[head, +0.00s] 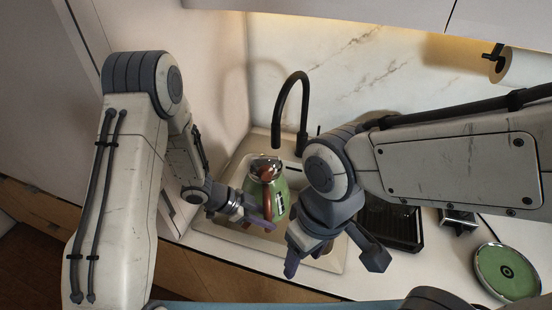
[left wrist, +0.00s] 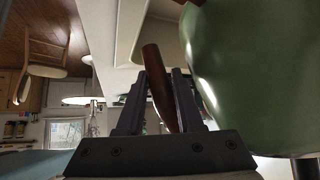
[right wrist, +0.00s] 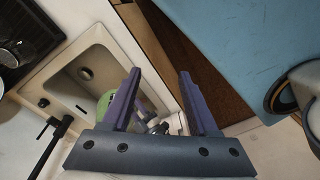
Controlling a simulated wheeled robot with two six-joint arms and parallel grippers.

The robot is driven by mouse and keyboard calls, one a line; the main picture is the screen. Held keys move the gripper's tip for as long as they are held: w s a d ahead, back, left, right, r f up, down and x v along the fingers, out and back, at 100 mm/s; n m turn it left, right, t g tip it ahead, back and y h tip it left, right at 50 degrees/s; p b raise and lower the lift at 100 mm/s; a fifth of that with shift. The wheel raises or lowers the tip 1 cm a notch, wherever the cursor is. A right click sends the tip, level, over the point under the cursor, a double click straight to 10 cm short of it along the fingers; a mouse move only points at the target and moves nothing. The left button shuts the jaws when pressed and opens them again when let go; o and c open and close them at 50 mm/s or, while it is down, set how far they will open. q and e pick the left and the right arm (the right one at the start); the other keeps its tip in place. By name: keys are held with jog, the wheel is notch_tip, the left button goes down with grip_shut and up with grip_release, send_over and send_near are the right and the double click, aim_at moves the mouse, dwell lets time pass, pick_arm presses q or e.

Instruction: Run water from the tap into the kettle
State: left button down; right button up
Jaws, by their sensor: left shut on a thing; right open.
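The green kettle (head: 281,204) has a brown handle and a shiny top. It is over the sink (head: 216,226), upright or slightly tilted. The black tap (head: 292,88) arches over, its outlet end close above the kettle's top in the head view; I cannot tell if they line up. No water shows. My left gripper (head: 262,214) is shut on the kettle's handle; the left wrist view shows the brown handle (left wrist: 158,88) between the fingers beside the green body (left wrist: 245,75). My right gripper (head: 332,264) is open and empty, in front of the sink.
A dark rack or hob (head: 393,226) is right of the sink, partly behind my right arm. A paper roll (head: 527,68) hangs on the back wall. The left wall stands close to the sink.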

jog(key=shift+w+a, duration=0.1)
jog(key=shift+w, duration=0.2)
jog(key=c, duration=0.5)
jog(key=w+t, duration=0.1)
jog(key=w, duration=0.4)
jog(key=w+a+t, duration=0.1)
jog(key=w, duration=0.4)
jog(key=w+a+t+y, duration=0.1)
jog(key=w, duration=0.4)
jog(key=shift+w+a+f+n+t, duration=0.25)
jog(key=shift+f+n+t, duration=0.05)
jog(key=shift+f+t, duration=0.1)
grip_shut()
jog(key=w+d+n+t, duration=0.1)
jog(key=w+d+t, duration=0.25)
jog(key=w, duration=1.35)
jog(key=w+d+f+n+t+y, duration=0.1)
jog(key=w+d+f+n+t, duration=0.15)
jog(key=w+f, duration=0.3)
jog(key=w+d+f+n+t, duration=0.2)
jog(key=w+f+n+t, duration=0.15)
jog(key=w, duration=0.35)
jog(key=d+f+n+t+y, duration=0.1)
jog(key=d+f+n+t, duration=0.35)
jog(key=d+f, duration=0.35)
jog(key=w+a+n, duration=0.1)
jog(key=w+a, duration=0.2)
jog(key=w, duration=0.6)
jog(key=shift+w+a+f, duration=0.2)
jog(key=shift+f, duration=0.15)
